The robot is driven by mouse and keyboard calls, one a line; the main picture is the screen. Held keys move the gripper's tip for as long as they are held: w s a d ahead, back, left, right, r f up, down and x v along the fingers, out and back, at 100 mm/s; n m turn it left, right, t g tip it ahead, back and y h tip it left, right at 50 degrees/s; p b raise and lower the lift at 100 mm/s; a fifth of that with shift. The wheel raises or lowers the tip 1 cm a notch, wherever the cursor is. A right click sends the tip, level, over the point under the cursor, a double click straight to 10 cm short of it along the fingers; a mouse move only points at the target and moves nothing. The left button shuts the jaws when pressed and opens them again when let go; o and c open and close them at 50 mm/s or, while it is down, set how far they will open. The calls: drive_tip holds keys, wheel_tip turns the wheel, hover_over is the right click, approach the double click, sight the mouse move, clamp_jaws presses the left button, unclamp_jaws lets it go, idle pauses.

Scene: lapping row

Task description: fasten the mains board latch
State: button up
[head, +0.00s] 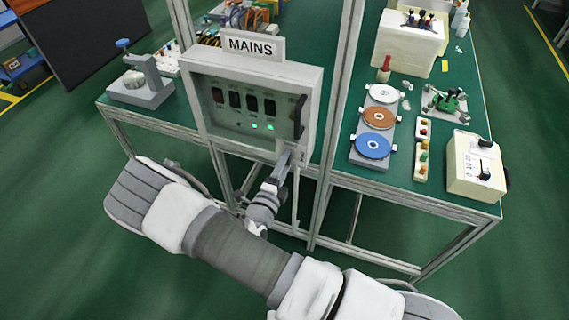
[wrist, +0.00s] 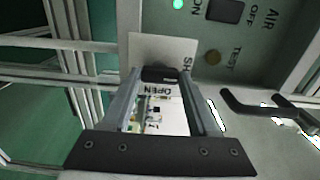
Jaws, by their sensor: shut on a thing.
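The mains board (head: 213,122) is a pale grey box under a MAINS sign (head: 250,45), with a row of dark switches and lit green lamps on its face. Its latch sits at the lower right. In the wrist view, the latch plate (wrist: 141,47) is pale, with OPEN and part of another word beginning SH legible. The dark latch knob (wrist: 160,75) lies between my fingertips, nearer the OPEN lettering. My gripper (head: 287,156) reaches up from below; in the wrist view it (wrist: 160,82) is shut on the knob. The fingers hide the knob in the head view.
A black handle (head: 299,117) projects from the board's right side; in the wrist view it (wrist: 262,107) is right of my fingers. Frame posts stand beside the board. The right bench holds three lapping discs (head: 379,118) and a cream switch box (head: 470,165).

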drive_tip(key=o, duration=1.4)
drive_tip(key=b+v, duration=0.1)
drive_tip(key=v, duration=1.6)
drive_tip(key=shift+s, duration=0.2)
drive_tip(key=shift+r, duration=0.1)
